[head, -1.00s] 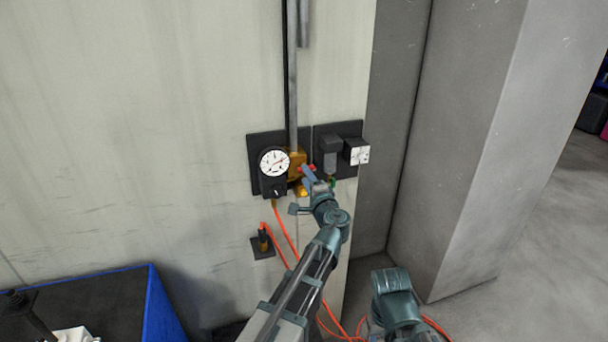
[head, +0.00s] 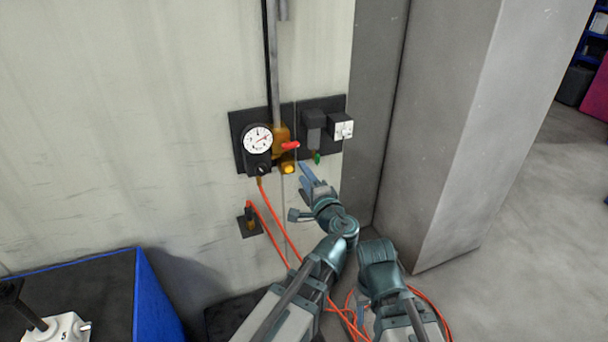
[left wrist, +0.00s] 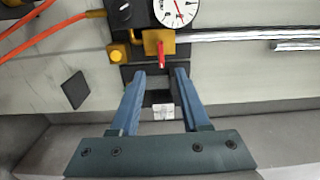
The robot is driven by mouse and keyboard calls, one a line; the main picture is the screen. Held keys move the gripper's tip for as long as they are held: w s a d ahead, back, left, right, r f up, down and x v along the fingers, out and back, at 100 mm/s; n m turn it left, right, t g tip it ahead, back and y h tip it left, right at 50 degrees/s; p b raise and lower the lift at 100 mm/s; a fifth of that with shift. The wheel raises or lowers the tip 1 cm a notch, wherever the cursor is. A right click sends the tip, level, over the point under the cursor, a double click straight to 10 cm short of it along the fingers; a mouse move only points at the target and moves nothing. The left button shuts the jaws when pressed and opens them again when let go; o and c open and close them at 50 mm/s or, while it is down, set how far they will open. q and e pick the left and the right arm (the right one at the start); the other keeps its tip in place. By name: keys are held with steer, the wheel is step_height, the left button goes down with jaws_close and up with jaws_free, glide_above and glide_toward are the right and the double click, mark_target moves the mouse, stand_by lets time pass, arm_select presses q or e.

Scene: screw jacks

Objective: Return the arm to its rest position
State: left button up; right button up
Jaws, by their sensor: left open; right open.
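My left gripper (head: 312,178) is open and empty in front of the wall, below and right of a red lever (head: 291,145) on a brass valve (head: 280,134). In the left wrist view its two blue fingers (left wrist: 157,88) are spread apart. The red lever (left wrist: 160,50) shows beyond the fingertips, with nothing between them touching it. My right arm is at the lower right of the head view, bent downward. My right gripper (head: 362,322) shows only in small part below its wrist, near the hoses, with no object seen in it.
A round gauge (head: 257,140), a yellow button (head: 289,169) and a box with a white dial (head: 341,127) sit on black wall plates. Orange hoses (head: 271,222) hang below. A grey pillar (head: 455,130) stands right. A blue-edged dark table (head: 85,290) is lower left. Floor is open beyond the pillar.

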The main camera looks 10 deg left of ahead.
arm_select(q)
steer(key=s+a+f+n+g+h, duration=0.2)
steer(key=s+a+f+n+g, duration=0.3)
steer(key=f, duration=0.4)
steer(key=s+a+f+n+g+h, duration=0.2)
steer(key=s+f+n+g+h, duration=0.15)
steer(key=s+f+g, duration=0.45)
steer(key=s+d+f+g+h+b, duration=0.1)
steer(key=s+d+f+b, duration=0.4)
steer(key=d+f, duration=0.3)
steer(key=s+d+f+m+g+h+b, duration=0.1)
steer(key=s+d+f+h+b, duration=0.1)
steer(key=s+d+f+b, duration=0.3)
steer(key=d+f+b, duration=0.2)
steer(key=d+f, duration=0.1)
steer(key=shift+d+f, duration=0.3)
steer(key=shift+f, duration=0.1)
